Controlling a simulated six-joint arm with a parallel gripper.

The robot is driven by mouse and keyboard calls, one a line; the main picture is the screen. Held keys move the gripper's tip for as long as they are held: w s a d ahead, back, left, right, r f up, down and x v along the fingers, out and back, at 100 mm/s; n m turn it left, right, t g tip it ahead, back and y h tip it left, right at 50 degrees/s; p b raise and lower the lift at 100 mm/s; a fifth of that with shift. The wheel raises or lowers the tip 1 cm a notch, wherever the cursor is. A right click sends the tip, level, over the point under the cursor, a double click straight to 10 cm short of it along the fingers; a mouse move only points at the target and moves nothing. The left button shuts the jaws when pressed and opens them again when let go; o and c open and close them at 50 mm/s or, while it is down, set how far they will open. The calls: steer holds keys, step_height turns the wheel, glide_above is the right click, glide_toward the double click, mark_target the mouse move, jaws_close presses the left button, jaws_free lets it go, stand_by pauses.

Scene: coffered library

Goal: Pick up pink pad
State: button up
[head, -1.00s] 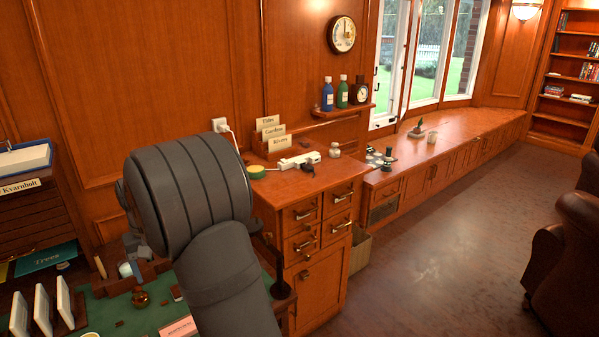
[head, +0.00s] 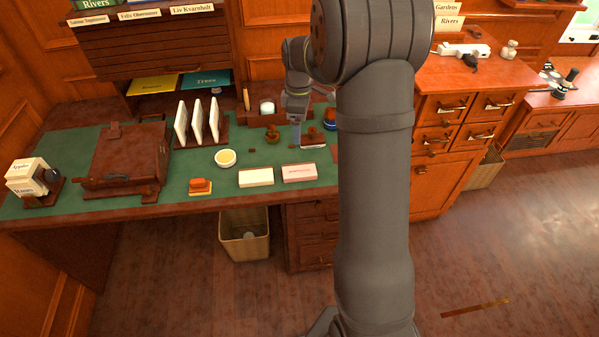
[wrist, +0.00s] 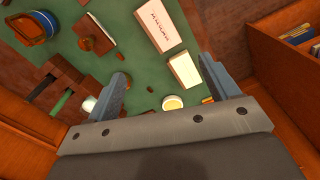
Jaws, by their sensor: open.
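The pink pad (head: 299,173) lies flat on the green desk top near its front edge, a pale pink block with small red lettering. In the wrist view the pink pad (wrist: 158,27) is near the top, beyond my fingertips. My gripper (head: 295,127) is small in the head view, pointing down over the back right of the desk, behind the pad. In the wrist view my gripper (wrist: 163,70) has its fingers wide apart with nothing between them touching. A similar cream pad (head: 256,177) lies just left of the pink one; it also shows in the wrist view (wrist: 184,72).
A yellow-filled round dish (head: 225,158), an orange-topped block (head: 200,186) and a brown box (head: 130,161) are on the desk to the left. Wooden stamps (head: 272,136) stand behind the pads. White upright cards (head: 198,121) stand in a rack. A bin (head: 244,236) is below.

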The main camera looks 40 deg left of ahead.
steer(key=f+n, duration=0.1)
steer(key=n, duration=0.2)
glide_toward(299, 170)
step_height(299, 170, down, 9)
steer(key=shift+d+r, duration=0.1)
steer(key=c, duration=1.1)
